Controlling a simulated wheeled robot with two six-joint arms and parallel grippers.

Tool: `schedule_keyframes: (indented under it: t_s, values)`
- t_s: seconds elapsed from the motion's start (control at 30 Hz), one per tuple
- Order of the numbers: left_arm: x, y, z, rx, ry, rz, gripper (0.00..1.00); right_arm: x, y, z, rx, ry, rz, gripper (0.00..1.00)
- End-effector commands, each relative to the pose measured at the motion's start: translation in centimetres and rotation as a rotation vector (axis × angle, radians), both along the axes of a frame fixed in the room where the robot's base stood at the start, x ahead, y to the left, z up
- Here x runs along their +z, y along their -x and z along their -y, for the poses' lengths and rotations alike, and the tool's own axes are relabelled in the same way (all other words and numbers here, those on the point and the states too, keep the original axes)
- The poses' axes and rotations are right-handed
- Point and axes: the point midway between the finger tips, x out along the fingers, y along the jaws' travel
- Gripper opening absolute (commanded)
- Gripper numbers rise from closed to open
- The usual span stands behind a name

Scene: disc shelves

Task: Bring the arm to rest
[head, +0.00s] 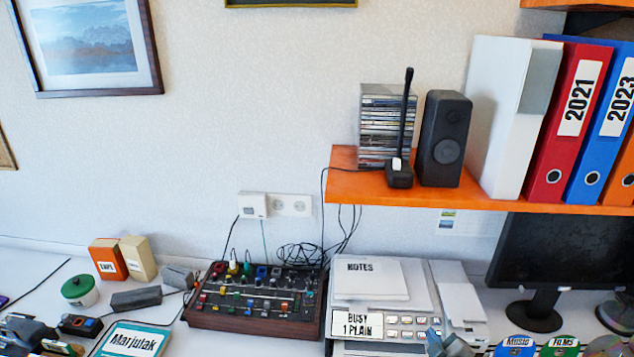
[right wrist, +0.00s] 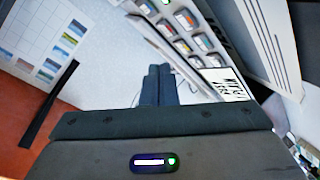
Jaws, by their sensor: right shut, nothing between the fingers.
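My right gripper (head: 442,343) shows only in part at the bottom edge of the head view, in front of the grey printer-like device. In the right wrist view its two dark fingers (right wrist: 155,84) are together, with nothing between them. My left gripper is not in view.
An orange shelf (head: 420,192) holds CD cases, a speaker (head: 444,138) and binders. Below stand a mixer (head: 255,307), the printer-like device (head: 395,268) and a monitor (head: 560,255). Discs labelled Music (head: 516,345) and Films (head: 562,345) lie at the lower right.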

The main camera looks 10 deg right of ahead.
Motion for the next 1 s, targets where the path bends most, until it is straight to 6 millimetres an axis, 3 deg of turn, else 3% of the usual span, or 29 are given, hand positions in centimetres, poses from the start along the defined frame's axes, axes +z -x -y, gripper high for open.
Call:
schedule_keyframes:
  t_s: [0.13,0.23,0.3,0.5,0.97,1.0]
  values:
    - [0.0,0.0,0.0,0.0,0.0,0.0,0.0,-1.3,4.2,-1.7,-0.069,-0.112,-0.136,0.0]
    - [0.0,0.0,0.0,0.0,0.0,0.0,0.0,-2.1,9.0,-3.4,-0.153,-0.228,-0.282,0.0]
    - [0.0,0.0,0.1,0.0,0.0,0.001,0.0,-2.3,12.3,-4.4,-0.213,-0.298,-0.38,0.0]
    - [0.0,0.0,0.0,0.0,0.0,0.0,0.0,-2.2,19.2,-6.3,-0.337,-0.421,-0.573,0.0]
    - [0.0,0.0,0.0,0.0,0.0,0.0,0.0,0.0,29.9,-8.9,-0.535,-0.562,-0.849,0.0]
    - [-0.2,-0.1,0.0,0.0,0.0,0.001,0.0,-1.4,29.3,-8.7,-0.535,-0.558,-0.848,0.0]
